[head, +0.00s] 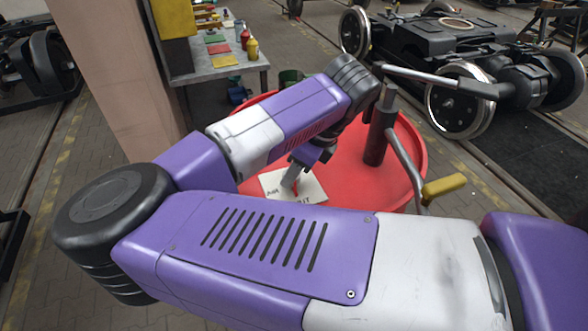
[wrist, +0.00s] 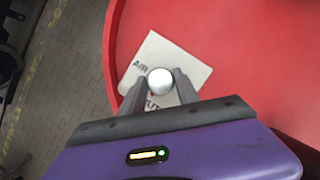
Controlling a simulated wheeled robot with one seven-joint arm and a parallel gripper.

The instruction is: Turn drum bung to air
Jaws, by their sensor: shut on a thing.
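The drum bung (wrist: 160,81) shows in the wrist view as a round silvery knob on a white label plate (wrist: 191,63) on the red drum top (wrist: 240,70). My gripper (wrist: 160,78) is shut on the bung, one finger on each side. The word AIR is readable at the plate's left; a second word at the bottom is partly hidden by a finger and ends in "UT". A small red mark shows just below the bung; where it points I cannot tell. In the head view my gripper (head: 291,178) reaches down to the plate (head: 312,187), and my arm hides part of the drum.
A workbench (head: 218,68) with bottles and coloured cards stands behind. Tram bogies (head: 440,45) stand at the back right. A pillar (head: 110,70) is at the left.

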